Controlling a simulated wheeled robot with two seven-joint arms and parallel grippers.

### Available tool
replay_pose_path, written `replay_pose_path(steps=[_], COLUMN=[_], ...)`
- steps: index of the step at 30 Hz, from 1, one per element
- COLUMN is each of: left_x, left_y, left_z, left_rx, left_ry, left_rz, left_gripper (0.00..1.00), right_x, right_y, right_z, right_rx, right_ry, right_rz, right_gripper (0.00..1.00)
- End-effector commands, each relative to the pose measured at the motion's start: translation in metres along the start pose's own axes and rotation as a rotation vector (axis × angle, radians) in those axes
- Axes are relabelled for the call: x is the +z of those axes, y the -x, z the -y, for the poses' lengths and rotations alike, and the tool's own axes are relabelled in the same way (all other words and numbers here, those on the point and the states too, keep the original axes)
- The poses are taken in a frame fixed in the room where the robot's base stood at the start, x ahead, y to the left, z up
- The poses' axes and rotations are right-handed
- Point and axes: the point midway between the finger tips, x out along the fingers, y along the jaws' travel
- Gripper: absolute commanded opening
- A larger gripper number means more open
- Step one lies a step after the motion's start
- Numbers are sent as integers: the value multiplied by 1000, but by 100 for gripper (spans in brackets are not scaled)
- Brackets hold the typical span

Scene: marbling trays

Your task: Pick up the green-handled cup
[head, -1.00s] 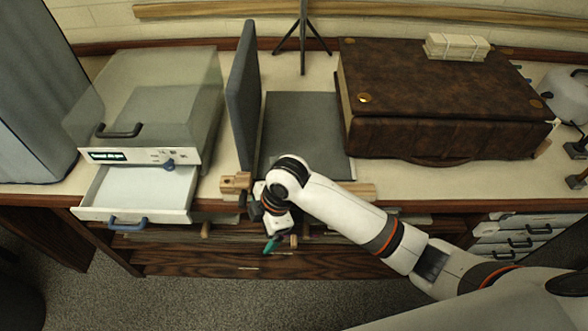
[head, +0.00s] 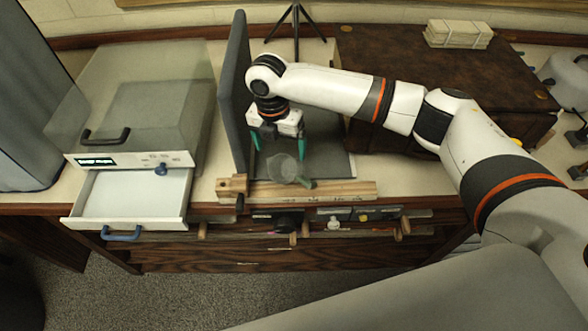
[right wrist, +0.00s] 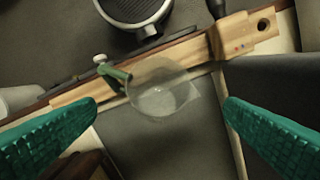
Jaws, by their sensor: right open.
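The green-handled cup is a clear, greyish cup (head: 282,169) by the bench's front, at the near end of the dark mat behind a wooden rail. Its green handle (head: 308,183) points toward the rail, to the right. My right gripper (head: 280,151) is open, its green fingers pointing down above the cup, one to each side. In the right wrist view the cup (right wrist: 162,92) lies between the open fingers (right wrist: 161,104), apart from both, with its handle (right wrist: 116,75) at upper left. My left gripper is not in view.
A tall dark panel (head: 233,95) stands just left of my right gripper. A wooden rail (head: 330,191) runs along the front edge. A brown leather case (head: 400,55) stands right, partly behind my arm. A machine (head: 140,100) with an open white drawer (head: 130,198) is left.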

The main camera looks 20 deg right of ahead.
Motion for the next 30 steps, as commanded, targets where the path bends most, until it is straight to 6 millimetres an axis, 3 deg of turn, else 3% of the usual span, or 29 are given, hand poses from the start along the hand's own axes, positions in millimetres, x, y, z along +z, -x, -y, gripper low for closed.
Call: replay_pose_path(steps=[3, 11, 19, 29, 30], left_x=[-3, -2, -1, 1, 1], left_y=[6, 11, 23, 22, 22], left_z=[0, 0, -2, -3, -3], left_rx=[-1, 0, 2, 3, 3], left_ry=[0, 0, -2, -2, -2], left_rz=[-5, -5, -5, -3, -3], left_gripper=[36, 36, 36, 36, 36], right_x=[0, -1, -4, -4, -4], right_y=[-19, -40, -79, -87, -87], right_z=[-1, -1, -2, -2, -2], right_rx=[2, 0, 0, -2, -2], right_ry=[-1, -1, -1, -1, -1], right_rz=[1, 1, 0, -1, -1], right_gripper=[92, 92, 92, 92, 86])
